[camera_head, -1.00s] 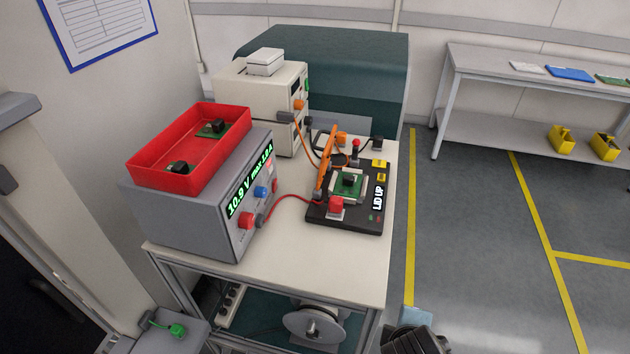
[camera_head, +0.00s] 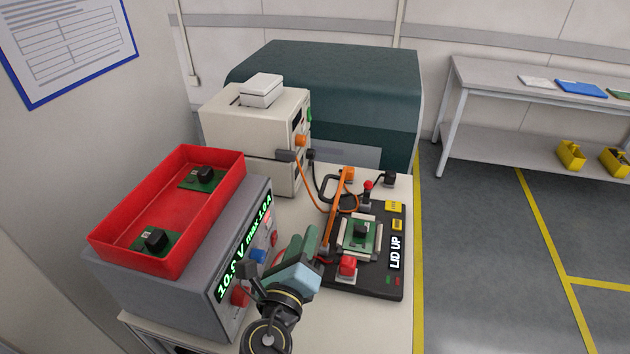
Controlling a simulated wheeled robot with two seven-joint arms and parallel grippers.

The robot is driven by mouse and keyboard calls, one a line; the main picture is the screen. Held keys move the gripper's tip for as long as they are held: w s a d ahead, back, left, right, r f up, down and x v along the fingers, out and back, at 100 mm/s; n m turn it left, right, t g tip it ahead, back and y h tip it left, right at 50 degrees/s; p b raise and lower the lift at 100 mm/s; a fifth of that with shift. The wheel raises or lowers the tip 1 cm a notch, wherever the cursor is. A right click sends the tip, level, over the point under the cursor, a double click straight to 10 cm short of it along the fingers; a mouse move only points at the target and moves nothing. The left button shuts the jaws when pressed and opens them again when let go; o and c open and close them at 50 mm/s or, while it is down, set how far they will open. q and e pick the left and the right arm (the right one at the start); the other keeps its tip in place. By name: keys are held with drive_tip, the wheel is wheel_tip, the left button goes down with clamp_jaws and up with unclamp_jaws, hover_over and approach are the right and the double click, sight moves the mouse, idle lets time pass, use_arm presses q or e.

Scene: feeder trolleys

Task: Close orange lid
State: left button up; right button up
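The orange lid (camera_head: 340,212) stands raised, near upright, along the left side of the black test fixture (camera_head: 375,285). A green board (camera_head: 357,238) with a black block lies in the fixture, uncovered. My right gripper (camera_head: 283,258) is in front of the power supply, to the left of the fixture's near end and apart from the lid. Its fingers look spread with nothing between them. My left gripper is not in view.
The grey power supply (camera_head: 215,258), reading 10.9 V, carries a red tray (camera_head: 165,215) with two boards. A cream instrument (camera_head: 255,125) stands behind. Red and orange cables run to the fixture. A red knob (camera_head: 347,264) sits at its near left corner.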

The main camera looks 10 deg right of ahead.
sight(319, 197)
drive_tip(key=x, duration=1.1)
drive_tip(key=shift+w+d, duration=0.4)
drive_tip(key=shift+w, duration=0.1)
drive_tip(key=shift+r, duration=0.1)
drive_tip(key=shift+c, duration=0.4)
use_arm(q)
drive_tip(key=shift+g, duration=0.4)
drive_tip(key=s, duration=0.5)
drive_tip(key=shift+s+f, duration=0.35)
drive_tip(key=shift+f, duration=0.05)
use_arm(e)
clamp_jaws()
